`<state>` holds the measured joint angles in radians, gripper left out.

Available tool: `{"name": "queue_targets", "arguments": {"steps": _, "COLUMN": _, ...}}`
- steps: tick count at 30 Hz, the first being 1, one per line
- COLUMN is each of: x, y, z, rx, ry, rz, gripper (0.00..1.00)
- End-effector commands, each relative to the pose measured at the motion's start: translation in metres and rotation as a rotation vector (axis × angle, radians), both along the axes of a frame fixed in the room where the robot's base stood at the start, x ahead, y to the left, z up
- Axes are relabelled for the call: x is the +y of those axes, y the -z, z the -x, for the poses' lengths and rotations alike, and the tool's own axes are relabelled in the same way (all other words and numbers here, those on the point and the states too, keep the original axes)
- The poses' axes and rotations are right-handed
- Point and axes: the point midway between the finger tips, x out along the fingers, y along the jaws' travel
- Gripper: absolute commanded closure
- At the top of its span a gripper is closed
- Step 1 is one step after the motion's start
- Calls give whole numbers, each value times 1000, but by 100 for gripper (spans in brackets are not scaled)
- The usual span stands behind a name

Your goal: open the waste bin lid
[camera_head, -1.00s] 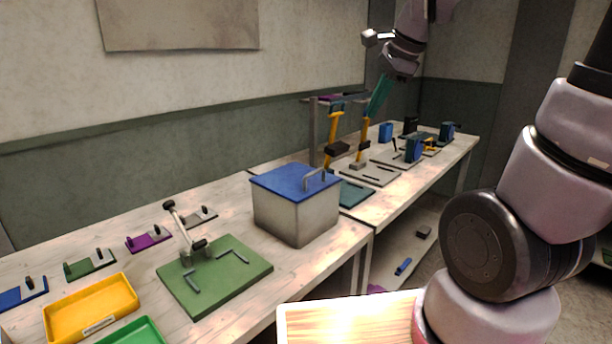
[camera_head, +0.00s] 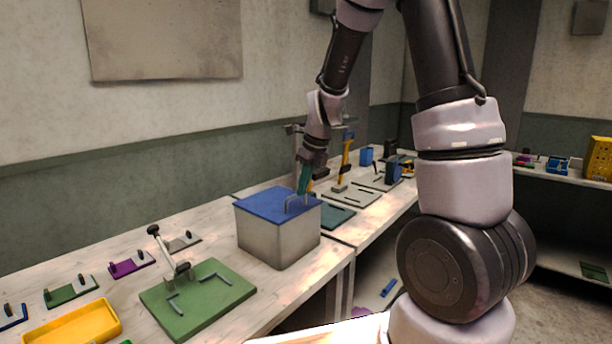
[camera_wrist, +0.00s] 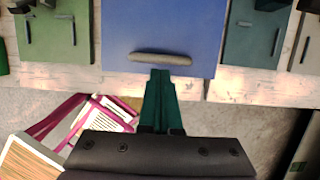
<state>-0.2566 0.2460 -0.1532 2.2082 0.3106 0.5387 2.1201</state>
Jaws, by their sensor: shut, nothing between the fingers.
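The waste bin (camera_head: 272,240) is a grey metal box on the bench, with a flat blue lid (camera_head: 262,203) lying closed on it. A grey bar handle (camera_head: 298,203) stands on the lid near its right edge. In the wrist view the blue lid (camera_wrist: 163,25) fills the upper middle, with the handle (camera_wrist: 160,59) near its lower edge. My gripper (camera_head: 303,186) has green fingers and is shut and empty, pointing down at the handle. In the wrist view the fingertips (camera_wrist: 161,74) are just below the handle; whether they touch it is unclear.
A green board (camera_head: 198,300) with a lever clamp stands left of the bin, and a yellow tray (camera_head: 72,325) is at the lower left. Tool stands and flat plates (camera_head: 350,195) lie behind the bin to the right. The bench front edge is close to the bin.

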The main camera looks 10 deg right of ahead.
Motion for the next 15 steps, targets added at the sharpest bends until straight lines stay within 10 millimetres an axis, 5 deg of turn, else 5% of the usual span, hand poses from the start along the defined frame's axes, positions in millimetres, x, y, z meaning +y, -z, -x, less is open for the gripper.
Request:
{"name": "queue_targets", "arguments": {"steps": 6, "x": 4, "y": 25, "z": -6, "rx": 1, "ry": 1, "rz": 0, "gripper": 100}}
{"name": "queue_targets", "arguments": {"steps": 15, "x": 6, "y": 31, "z": -7, "rx": 0, "ry": 0, "rz": 0, "gripper": 100}}
